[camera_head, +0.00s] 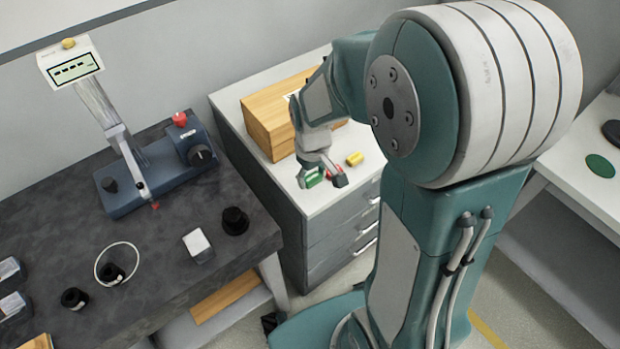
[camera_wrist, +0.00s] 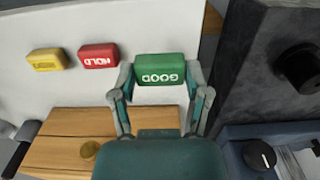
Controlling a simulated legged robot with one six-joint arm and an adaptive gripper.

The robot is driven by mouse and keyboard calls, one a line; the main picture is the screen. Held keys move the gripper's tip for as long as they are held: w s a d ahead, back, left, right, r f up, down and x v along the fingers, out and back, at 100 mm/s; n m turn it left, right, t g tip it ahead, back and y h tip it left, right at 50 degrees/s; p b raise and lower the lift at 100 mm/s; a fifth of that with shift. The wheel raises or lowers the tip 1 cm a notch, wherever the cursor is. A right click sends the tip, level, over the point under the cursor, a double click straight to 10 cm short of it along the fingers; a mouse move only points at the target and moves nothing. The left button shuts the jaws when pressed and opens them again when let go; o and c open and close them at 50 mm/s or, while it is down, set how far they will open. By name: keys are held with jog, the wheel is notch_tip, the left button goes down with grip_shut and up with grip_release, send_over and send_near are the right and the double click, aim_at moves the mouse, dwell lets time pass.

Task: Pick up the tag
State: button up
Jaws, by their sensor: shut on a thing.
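My gripper (camera_wrist: 160,76) is shut on a green tag (camera_wrist: 160,68) with the word GOOD, upside down in the wrist view. One finger is at each short end of the tag. In the head view the green tag (camera_head: 314,178) shows beneath my gripper (camera_head: 324,177), over the front left part of the white cabinet top (camera_head: 318,202). I cannot tell whether it touches the top. A red tag (camera_wrist: 98,56) marked HOLD and a yellow tag (camera_wrist: 46,60) lie beside it in a row. The red tag is partly hidden by my gripper in the head view.
A wooden box (camera_head: 275,112) with a round knob (camera_wrist: 89,150) stands behind the tags. A dark workbench (camera_head: 170,250) with a blue gauge stand (camera_head: 160,165), a ring (camera_head: 117,263) and several small parts is at the left. A white table (camera_head: 575,150) is at the right.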

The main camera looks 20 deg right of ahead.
jog(key=s+r, duration=0.8)
jog(key=s, duration=0.5)
jog(key=shift+d+r, duration=0.35)
jog(key=shift+d, duration=0.05)
